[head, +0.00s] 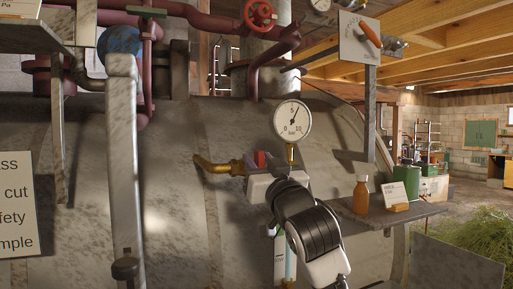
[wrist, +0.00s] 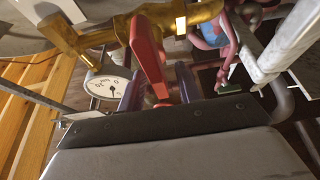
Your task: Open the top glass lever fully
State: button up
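The top glass lever (wrist: 150,58) is a red handle on a brass valve (wrist: 178,18). In the head view the lever (head: 259,158) shows as a small red piece behind my gripper, at the right end of a brass pipe (head: 218,166). My gripper (wrist: 160,88) is at the lever. Its two dark fingers stand apart, one on each side of the lever's end, with some gap visible. I cannot tell whether either finger touches the lever. In the head view the wrist hides much of the valve. Part of the sight glass (head: 290,268) shows below.
A round pressure gauge (head: 292,120) stands just above my gripper, and close to the left finger in the wrist view (wrist: 106,86). A shelf (head: 390,217) at right holds an orange-brown bottle (head: 361,195) and a green container (head: 407,178). A pale vertical pipe (head: 121,170) stands left.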

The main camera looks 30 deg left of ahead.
jog(key=shift+p+x, duration=0.3)
jog(key=shift+x, duration=0.8)
grip_shut()
jog(key=shift+s+a+f+n+g+y+b, duration=0.2)
jog(key=shift+n+g, duration=0.35)
jog(key=shift+n, duration=0.55)
jog(key=shift+s+a+r+n+g+y+b, duration=0.1)
jog(key=shift+n+g+y, duration=0.3)
jog(key=shift+n, duration=0.7)
jog(key=shift+s+a+f+n+g+y+b, duration=0.15)
jog(key=shift+n+g, duration=0.5)
jog(key=shift+n, duration=0.45)
jog(key=shift+d+r, duration=0.1)
grip_release()
